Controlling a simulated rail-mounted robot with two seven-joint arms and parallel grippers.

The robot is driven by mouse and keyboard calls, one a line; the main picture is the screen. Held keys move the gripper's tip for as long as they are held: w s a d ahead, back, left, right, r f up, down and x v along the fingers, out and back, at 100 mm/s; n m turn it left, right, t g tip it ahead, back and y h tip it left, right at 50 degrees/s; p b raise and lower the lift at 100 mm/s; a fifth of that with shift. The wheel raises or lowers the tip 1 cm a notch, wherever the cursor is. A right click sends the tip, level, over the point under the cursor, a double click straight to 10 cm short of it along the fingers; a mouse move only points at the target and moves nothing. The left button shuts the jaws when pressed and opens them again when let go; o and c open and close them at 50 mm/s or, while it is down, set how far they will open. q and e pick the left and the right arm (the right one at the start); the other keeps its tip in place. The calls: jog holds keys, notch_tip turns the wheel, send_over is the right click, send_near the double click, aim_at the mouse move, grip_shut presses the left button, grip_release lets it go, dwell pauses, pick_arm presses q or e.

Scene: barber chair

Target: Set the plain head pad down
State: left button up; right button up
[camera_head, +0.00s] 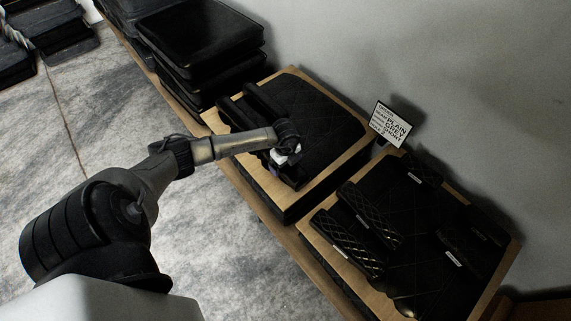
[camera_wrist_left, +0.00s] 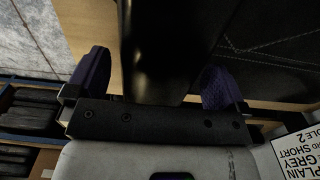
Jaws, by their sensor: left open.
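My left gripper (camera_head: 286,160) reaches over the near edge of a black quilted cushion on a wooden board (camera_head: 322,187). In the left wrist view, its two purple-padded fingers (camera_wrist_left: 155,82) stand apart on either side of a smooth dark pad (camera_wrist_left: 160,40), which looks like the plain head pad. I cannot tell whether the fingers touch it. In the head view this pad is mostly hidden by the gripper. Two more dark pads (camera_head: 237,113) lie along the cushion's left side. My right gripper is not in view.
A small sign (camera_head: 390,125) reading "PLAIN GREY SHORT" stands at the board's right corner. Another board at lower right holds a quilted black cushion with several patterned, labelled pads (camera_head: 357,245). Black cushions (camera_head: 200,45) are stacked at the back. A grey wall rises behind.

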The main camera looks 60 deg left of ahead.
pick_arm(q)
notch_tip(320, 180, up, 10)
jog(key=shift+f+p, duration=0.25)
jog(key=shift+p, duration=0.35)
jog(key=shift+d+r, duration=0.1)
jog(key=shift+r, duration=0.1)
jog(key=w+d+r+m+t+h, duration=0.1)
jog(key=w+d+m+t+h, duration=0.2)
jog(key=d+h, duration=0.95)
jog(key=s+d+r+n+t+y, duration=0.15)
jog(key=d+r+n+t, duration=0.35)
jog(key=d+r+t, duration=0.7)
jog(key=s+a+f+n+g+y, duration=0.2)
jog(key=s+a+f+n+y, duration=0.5)
jog(key=n+y, duration=0.7)
jog(key=s+d+f+m+g+h, duration=0.1)
jog(key=s+d+f+g, duration=0.2)
jog(key=s, duration=0.5)
jog(key=s+d+f+g+h, duration=0.2)
jog(key=s+d+f+g, duration=0.1)
jog(key=s+g, duration=0.3)
jog(key=shift+s+d+f+m, duration=0.3)
jog(key=shift+s+d+m, duration=0.15)
jog(key=shift+s, duration=0.5)
